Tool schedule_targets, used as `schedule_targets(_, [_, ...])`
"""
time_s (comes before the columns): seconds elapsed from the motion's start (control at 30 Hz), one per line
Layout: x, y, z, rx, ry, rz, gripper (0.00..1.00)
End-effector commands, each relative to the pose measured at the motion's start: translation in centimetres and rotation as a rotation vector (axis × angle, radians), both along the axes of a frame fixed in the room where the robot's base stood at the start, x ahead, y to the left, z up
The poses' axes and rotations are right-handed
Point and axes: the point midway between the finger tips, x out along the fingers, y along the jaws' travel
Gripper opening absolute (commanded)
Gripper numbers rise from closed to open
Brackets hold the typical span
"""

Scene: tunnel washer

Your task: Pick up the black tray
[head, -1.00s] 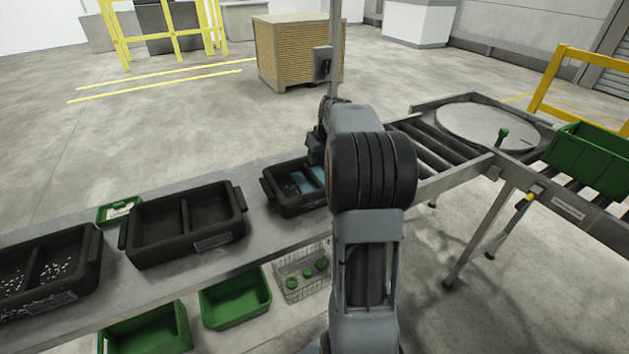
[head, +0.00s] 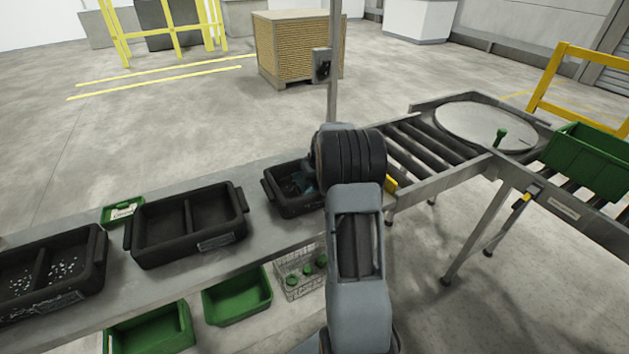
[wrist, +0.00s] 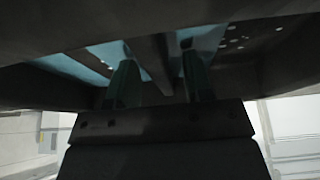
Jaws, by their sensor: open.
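Three black two-compartment trays stand on the grey bench in the head view. The right black tray (head: 284,209) is partly hidden behind my arm; blue material and small white specks show in it. My gripper (head: 309,184) is at this tray, largely hidden by my wrist. In the wrist view my gripper (wrist: 158,78) has its two teal fingers apart, with a dark bar between or behind them. The dark tray (wrist: 130,22) fills the top of that view, with blue patches and white specks. I cannot tell whether the fingers touch it.
The middle black tray (head: 160,254) is empty; the left one (head: 92,271) holds white bits. Green bins (head: 236,298) and a wire basket (head: 300,277) sit below the bench. A roller conveyor (head: 437,180) with a round turntable (head: 485,126) stands right. A post (head: 334,60) rises behind.

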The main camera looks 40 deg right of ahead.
Motion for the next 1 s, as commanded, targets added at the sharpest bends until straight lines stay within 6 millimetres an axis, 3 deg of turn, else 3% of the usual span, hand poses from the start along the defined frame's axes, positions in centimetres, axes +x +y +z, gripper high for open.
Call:
schedule_targets(0.27, [0.14, 0.0, -0.28, -0.001, -0.001, 0.001, 0.47])
schedule_targets(0.77, [0.13, 0.0, -0.24, -0.001, -0.001, 0.001, 0.01])
schedule_targets(1.0, [0.14, 0.0, -0.23, -0.001, -0.001, 0.001, 0.0])
